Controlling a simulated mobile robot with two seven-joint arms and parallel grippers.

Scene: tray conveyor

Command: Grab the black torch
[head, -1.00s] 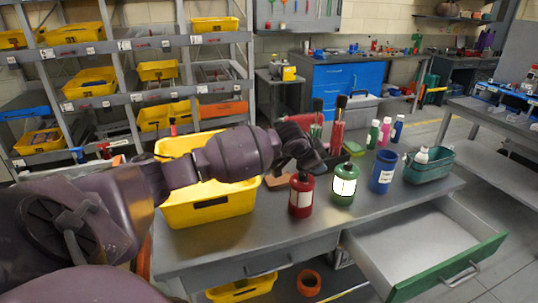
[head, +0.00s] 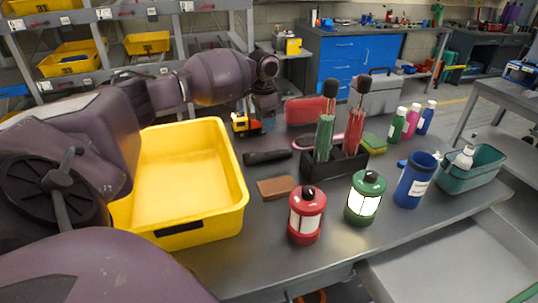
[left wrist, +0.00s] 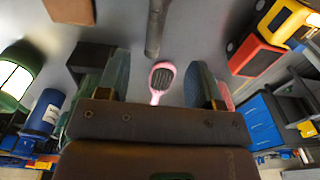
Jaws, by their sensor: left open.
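The black torch (head: 267,156) lies on the grey table between the yellow bin and the black brush holder. In the left wrist view the torch (left wrist: 155,28) lies ahead of the fingers, near the top edge. My left gripper (head: 265,112) hangs over the far side of the table, beyond the torch and apart from it. In the left wrist view its two fingers (left wrist: 158,78) are spread with nothing gripped. A pink hairbrush (left wrist: 161,78) shows between them, below on the table. My right gripper is not in view.
A yellow bin (head: 240,190) stands left of the torch. A toy truck (head: 245,124) is behind it and a brown block (head: 276,187) in front. A black holder (head: 336,165) with brushes stands to its right. Red (head: 307,215) and green (head: 365,198) lanterns stand nearer the front edge.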

